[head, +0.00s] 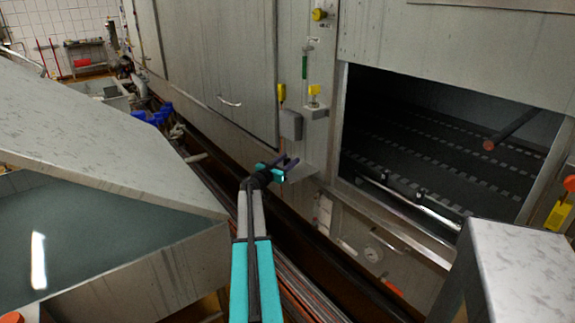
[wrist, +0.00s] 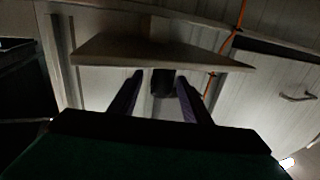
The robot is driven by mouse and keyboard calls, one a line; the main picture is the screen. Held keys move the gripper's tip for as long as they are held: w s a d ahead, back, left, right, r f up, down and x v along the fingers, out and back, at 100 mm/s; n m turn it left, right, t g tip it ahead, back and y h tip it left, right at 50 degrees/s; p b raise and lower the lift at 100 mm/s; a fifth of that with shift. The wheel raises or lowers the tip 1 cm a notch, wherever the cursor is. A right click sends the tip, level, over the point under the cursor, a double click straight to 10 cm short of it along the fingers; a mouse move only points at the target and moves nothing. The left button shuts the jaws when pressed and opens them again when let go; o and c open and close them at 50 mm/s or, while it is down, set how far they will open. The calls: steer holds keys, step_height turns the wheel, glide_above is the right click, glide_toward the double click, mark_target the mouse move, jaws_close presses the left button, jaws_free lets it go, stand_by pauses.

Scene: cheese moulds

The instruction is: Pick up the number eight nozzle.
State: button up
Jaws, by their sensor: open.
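My gripper (head: 287,161) is in the middle of the head view, at the end of my turquoise arm, close to a small grey ledge on the machine wall. In the wrist view its two purple fingers (wrist: 160,77) are apart and point towards a pale shelf-like plate (wrist: 150,50). A dark block-like piece (wrist: 163,83) shows between the fingers. I cannot tell whether it is a nozzle or whether the fingers touch it. No number eight can be read in either view, so I cannot pick out the number eight nozzle.
A steel machine wall (head: 215,60) runs along the far side, with a dark open bay (head: 420,140) at right. A steel-edged tank (head: 120,270) stands at left and a metal block (head: 520,265) at front right. An orange cable (wrist: 236,32) hangs near the plate.

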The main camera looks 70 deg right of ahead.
jaws_close()
steer(key=shift+r, duration=0.2)
steer(key=shift+r+b, duration=0.7)
steer(key=shift+r, duration=4.15)
